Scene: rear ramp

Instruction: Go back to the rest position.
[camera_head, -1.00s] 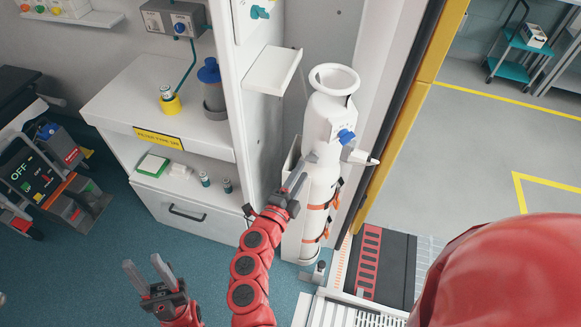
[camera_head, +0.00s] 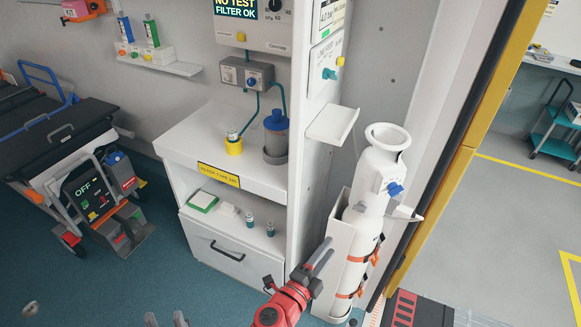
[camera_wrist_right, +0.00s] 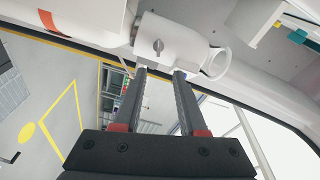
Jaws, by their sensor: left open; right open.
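My right gripper (camera_head: 322,255) is in the lower middle of the head view, beside the lower part of a white gas cylinder (camera_head: 361,232) in its holder. In the right wrist view its two dark fingers (camera_wrist_right: 160,80) stand apart with nothing held between them. A white fitting with a small grey knob (camera_wrist_right: 158,47) shows beyond the fingertips; I cannot tell the gap. My left gripper (camera_head: 166,320) shows only its grey fingertips at the bottom edge of the head view, spread apart and empty. The rest of it is out of view.
A white cabinet (camera_head: 225,258) with a shelf and drawer stands left of the cylinder. Blue floor (camera_head: 150,285) is open at left. A yellow door edge (camera_head: 455,150) is at right.

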